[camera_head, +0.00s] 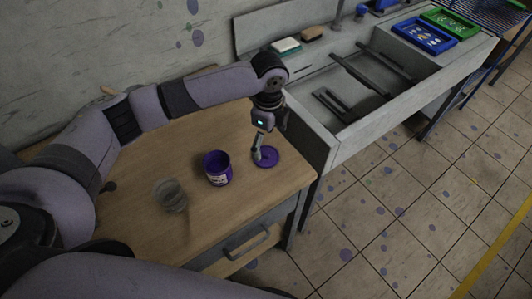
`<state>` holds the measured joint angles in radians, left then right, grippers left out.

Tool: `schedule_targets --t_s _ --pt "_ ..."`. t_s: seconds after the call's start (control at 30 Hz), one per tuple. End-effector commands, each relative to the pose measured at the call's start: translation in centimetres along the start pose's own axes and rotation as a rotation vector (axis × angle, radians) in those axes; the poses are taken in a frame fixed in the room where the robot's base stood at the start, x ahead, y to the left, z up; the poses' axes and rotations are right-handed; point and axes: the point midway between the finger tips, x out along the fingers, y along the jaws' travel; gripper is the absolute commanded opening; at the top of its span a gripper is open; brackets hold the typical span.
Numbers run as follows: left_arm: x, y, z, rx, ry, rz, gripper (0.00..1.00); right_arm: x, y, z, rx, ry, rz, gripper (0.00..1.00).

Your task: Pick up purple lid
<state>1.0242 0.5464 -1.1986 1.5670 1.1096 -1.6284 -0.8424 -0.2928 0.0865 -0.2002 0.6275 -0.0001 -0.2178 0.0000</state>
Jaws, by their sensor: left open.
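The purple lid (271,155) lies flat on the wooden tabletop, near its right edge. My left gripper (258,157) points down at the lid's left part, and its fingers overlap the lid in the picture. It is open; whether the fingers touch the lid cannot be told. A purple can (217,168) with an open top and a pale label stands just left of the lid. My right gripper is not in view.
An empty clear glass (170,194) stands on the wooden table (203,223) left of the can. A grey sink bench (345,150) adjoins the table on the right, holding blue (424,36) and green (452,22) trays. The table's front is clear.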

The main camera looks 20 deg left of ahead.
Motion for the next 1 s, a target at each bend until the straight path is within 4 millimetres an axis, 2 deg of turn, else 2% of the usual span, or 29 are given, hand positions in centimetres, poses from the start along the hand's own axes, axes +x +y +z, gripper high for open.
schedule_targets --t_s 0.13,0.27,0.4,0.67,1.0 --pt "1.1 0.3 0.2 0.0 -0.001 0.004 0.92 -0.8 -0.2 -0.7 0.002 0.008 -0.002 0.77" --pt "3.1 0.8 0.4 0.0 -0.001 0.003 0.92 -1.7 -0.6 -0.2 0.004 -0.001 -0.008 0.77" --pt "4.9 0.7 0.4 -0.001 -0.001 0.002 0.92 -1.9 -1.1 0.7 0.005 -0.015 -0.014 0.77" --pt "5.3 0.6 0.3 0.001 0.0 -0.001 0.92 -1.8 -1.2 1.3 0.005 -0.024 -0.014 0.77" --pt "5.3 0.6 0.3 0.001 0.0 0.0 0.7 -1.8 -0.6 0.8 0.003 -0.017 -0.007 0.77"
